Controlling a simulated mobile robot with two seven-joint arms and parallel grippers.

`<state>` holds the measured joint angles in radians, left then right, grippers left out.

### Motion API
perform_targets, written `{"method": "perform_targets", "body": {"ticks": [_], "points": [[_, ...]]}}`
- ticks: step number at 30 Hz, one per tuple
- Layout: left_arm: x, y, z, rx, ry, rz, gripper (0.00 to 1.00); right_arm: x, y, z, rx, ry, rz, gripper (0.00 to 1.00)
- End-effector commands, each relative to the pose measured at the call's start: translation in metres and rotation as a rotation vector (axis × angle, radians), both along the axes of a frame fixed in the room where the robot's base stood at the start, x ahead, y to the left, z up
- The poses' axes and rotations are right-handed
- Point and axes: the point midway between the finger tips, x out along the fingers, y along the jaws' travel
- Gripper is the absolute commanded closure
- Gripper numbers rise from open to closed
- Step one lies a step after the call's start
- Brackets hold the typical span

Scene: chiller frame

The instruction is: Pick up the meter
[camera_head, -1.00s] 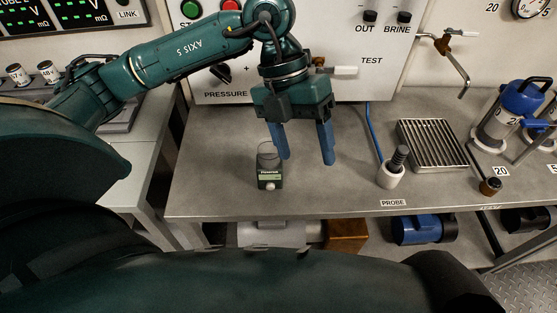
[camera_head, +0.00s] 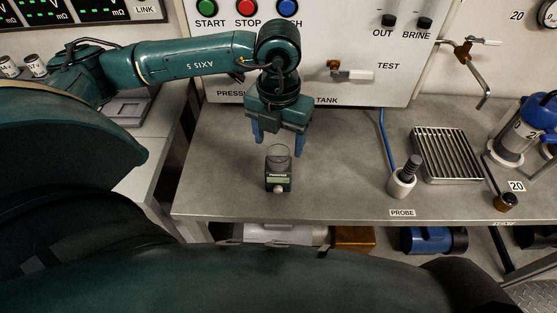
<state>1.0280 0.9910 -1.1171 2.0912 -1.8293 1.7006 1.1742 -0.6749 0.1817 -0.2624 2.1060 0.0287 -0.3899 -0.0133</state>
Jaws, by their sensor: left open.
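Whether the fingers touch the meter's top cannot be told. My right gripper is not in view.
The bench (camera_head: 340,195) is clear around the meter. To the right stand a probe in a white holder (camera_head: 402,184) with a blue cable, a slotted metal drain tray (camera_head: 447,155) and a blue-topped canister (camera_head: 515,135). A control panel (camera_head: 330,50) rises behind.

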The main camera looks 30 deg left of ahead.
Motion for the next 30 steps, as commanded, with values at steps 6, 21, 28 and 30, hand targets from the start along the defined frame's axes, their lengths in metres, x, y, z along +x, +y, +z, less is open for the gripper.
{"method": "perform_targets", "body": {"ticks": [6, 21, 28, 30], "points": [[-0.003, -0.001, -0.031, 0.0, 0.004, 0.0, 0.34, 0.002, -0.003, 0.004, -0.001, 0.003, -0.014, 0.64], [-0.002, -0.001, -0.036, -0.001, 0.001, 0.0, 0.5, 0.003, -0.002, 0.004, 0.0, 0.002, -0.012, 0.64], [-0.002, -0.001, -0.036, -0.001, 0.001, 0.0, 0.69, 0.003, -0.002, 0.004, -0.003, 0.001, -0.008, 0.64], [-0.002, -0.001, -0.036, -0.001, 0.001, 0.0, 0.74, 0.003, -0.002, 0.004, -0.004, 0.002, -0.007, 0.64]]}}
